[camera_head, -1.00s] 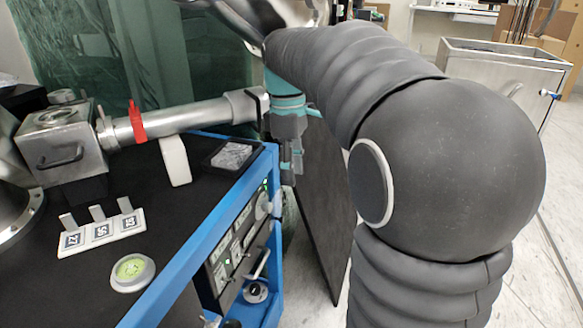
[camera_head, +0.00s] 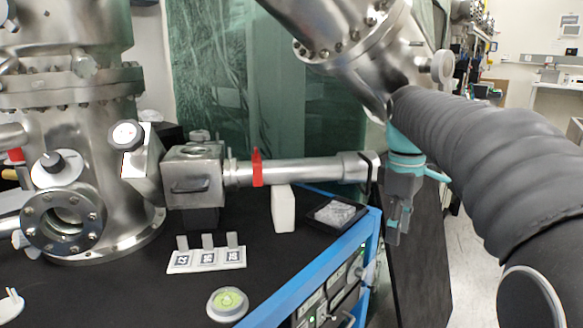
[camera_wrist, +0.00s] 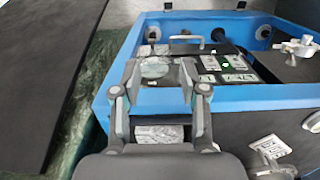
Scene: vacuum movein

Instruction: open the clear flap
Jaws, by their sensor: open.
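A metal box (camera_head: 195,180) with a dark handle (camera_head: 190,187) on its front stands on the black bench top, left of the middle in the head view. I cannot clearly make out a clear flap; the front face with the handle may be it. My gripper (camera_head: 398,228) hangs pointing down beyond the right end of the metal tube, well to the right of the box. In the wrist view my gripper (camera_wrist: 160,92) has its two fingers spread, with nothing held between them. The box is not in the wrist view.
A metal tube (camera_head: 300,172) with a red clamp (camera_head: 257,168) runs from the box toward my gripper. A white block (camera_head: 284,208), a tag stand (camera_head: 206,258) and a round level (camera_head: 228,304) occupy the bench. A blue frame (camera_wrist: 225,98) edges it.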

